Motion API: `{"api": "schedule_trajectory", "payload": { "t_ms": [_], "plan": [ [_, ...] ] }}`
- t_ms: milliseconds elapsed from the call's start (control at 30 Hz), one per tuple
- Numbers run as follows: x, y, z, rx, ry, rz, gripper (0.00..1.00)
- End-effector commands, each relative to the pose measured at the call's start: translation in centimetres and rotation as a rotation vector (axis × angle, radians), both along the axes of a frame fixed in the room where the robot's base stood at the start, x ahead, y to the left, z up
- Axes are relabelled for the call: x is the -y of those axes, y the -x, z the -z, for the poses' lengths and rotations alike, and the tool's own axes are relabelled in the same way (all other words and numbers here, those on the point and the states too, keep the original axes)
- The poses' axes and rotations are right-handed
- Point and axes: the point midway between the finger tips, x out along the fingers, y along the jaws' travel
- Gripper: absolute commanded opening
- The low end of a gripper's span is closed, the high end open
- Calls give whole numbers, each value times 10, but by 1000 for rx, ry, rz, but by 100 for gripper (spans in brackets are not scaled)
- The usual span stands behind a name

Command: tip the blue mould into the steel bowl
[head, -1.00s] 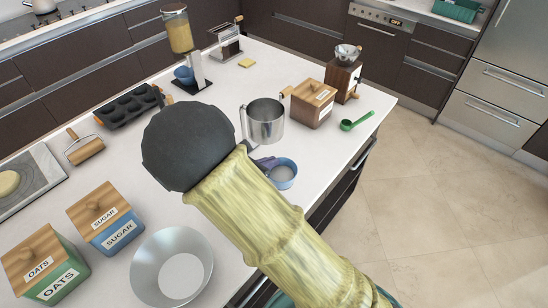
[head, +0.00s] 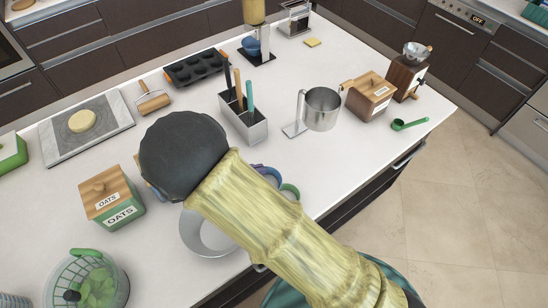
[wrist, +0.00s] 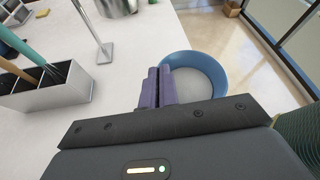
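The blue mould (wrist: 215,72) is a small round cup with pale contents or a pale inside, seen in the wrist view. My gripper (wrist: 158,88), with purple fingers, is shut on its near left rim. The mould looks roughly upright. In the head view my forearm hides most of the mould; only a bit of blue (head: 270,173) shows past the arm. The steel bowl (head: 193,236) stands on the counter, its right part hidden behind my arm. The mould shows up and right of the bowl in the picture; its height above the counter is unclear.
An oats box (head: 113,200) stands left of the bowl, a glass container of greens (head: 88,285) lower left. A utensil holder (head: 243,122) and a steel jug (head: 321,108) stand behind my gripper. A green ring-like thing (head: 290,190) shows by my arm, unclear.

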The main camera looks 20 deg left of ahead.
Motion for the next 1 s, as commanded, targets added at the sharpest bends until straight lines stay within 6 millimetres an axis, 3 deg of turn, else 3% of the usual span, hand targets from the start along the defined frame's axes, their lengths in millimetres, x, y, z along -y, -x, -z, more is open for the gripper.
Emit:
{"api": "schedule_trajectory", "payload": {
  "t_ms": [1000],
  "plan": [
    [-140, 136, -34, -12, -9, -2, 0]
  ]
}}
